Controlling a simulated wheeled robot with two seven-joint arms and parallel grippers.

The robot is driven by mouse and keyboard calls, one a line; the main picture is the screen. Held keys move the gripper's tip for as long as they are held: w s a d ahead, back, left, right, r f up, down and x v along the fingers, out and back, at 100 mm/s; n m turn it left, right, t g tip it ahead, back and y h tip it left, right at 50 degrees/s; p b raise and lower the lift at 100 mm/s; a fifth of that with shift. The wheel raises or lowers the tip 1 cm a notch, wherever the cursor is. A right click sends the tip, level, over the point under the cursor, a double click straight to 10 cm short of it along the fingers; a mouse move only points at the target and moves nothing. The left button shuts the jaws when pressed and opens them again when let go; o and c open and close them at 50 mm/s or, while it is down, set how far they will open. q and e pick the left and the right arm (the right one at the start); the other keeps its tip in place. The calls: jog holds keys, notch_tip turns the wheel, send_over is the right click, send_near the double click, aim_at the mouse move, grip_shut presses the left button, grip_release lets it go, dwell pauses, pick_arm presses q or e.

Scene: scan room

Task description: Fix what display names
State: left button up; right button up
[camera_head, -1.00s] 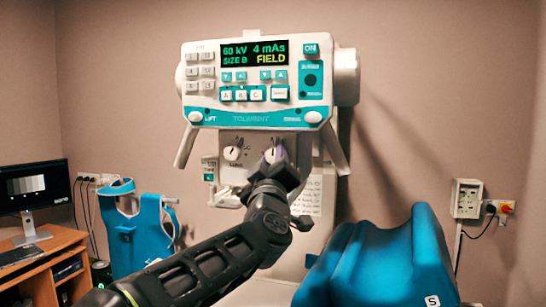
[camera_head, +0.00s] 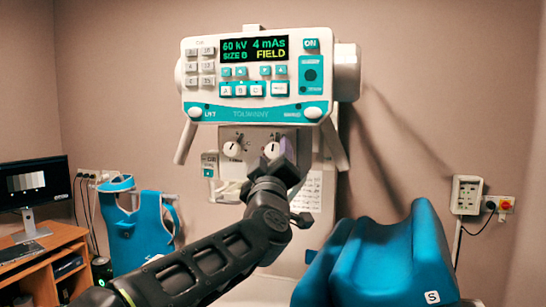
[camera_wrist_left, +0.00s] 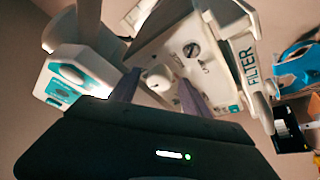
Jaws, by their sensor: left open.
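The display (camera_head: 254,50) on the console reads 60 kV, 4 mAs, SIZE B, with FIELD in yellow. Below the console are two white round knobs, a left knob (camera_head: 232,149) and a right knob (camera_head: 272,150). My left gripper (camera_head: 280,163) is just in front of and below the right knob. In the left wrist view its open fingers (camera_wrist_left: 158,92) stand either side of a white knob (camera_wrist_left: 158,77); contact cannot be told. Another knob (camera_wrist_left: 191,49) shows farther back on the plate. My right gripper is not in view.
A FILTER-labelled part (camera_wrist_left: 250,65) lies close right in the wrist view. A blue wedge cushion (camera_head: 385,262) is at lower right. A blue apron (camera_head: 140,232) and a desk with a monitor (camera_head: 25,184) stand at left. A wall box (camera_head: 467,195) is at right.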

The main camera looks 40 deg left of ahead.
pick_arm(q)
jog(key=b+v, duration=0.2)
jog(key=v, duration=0.5)
jog(key=shift+s+d, duration=0.1)
dwell(0.4)
